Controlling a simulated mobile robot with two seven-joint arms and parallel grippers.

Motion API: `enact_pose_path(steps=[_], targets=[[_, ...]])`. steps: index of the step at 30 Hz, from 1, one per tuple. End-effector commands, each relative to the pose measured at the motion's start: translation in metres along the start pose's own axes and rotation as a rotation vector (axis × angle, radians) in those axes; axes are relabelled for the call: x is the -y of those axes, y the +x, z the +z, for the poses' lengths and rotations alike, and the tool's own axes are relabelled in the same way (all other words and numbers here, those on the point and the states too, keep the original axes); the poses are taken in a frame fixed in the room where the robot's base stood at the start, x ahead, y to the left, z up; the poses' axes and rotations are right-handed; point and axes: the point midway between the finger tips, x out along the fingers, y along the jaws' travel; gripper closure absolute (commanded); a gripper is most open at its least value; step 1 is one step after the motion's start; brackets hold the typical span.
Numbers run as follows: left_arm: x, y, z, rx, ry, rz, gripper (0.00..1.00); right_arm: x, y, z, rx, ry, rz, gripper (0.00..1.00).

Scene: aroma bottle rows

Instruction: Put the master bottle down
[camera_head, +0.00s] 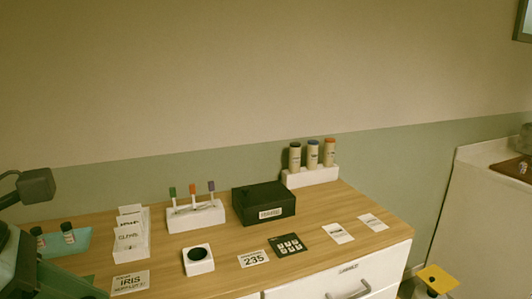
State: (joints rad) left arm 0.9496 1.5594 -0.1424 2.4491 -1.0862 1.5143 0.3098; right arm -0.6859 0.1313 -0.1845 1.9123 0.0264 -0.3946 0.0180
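No bottle in view can be told as the master bottle by its label. Three cream bottles with a green cap (295,156), a blue cap (313,154) and an orange cap (330,152) stand upright in a white rack (311,178) at the back right of the wooden counter. A white block (198,267) with a dark round hole stands near the front and shows no bottle in it. Two small dark bottles (68,233) (38,238) stand by a teal tray (80,243) at the left.
A white holder (196,217) carries three coloured-tip droppers. A black box (264,204), a white card bin (131,245), a 235 card (253,259), a black icon card (288,245) and an IRIS card (130,282) share the counter (225,265).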

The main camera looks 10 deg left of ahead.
Motion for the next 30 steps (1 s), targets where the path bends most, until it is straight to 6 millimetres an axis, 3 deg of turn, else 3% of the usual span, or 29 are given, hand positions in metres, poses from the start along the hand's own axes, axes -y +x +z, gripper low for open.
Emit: enact_pose_path(steps=[11,19,30], targets=[[-0.020,0.028,0.018,0.006,0.385,-0.261,1.00,0.000,-0.006,-0.015,-0.013,-0.002,0.001,0.39],[-0.029,0.071,0.026,0.003,0.802,-0.528,1.00,0.000,-0.013,-0.022,-0.012,-0.002,0.001,0.39],[-0.025,0.138,0.021,-0.002,1.422,-0.924,1.00,0.001,-0.023,-0.030,-0.010,-0.001,0.001,0.39]])
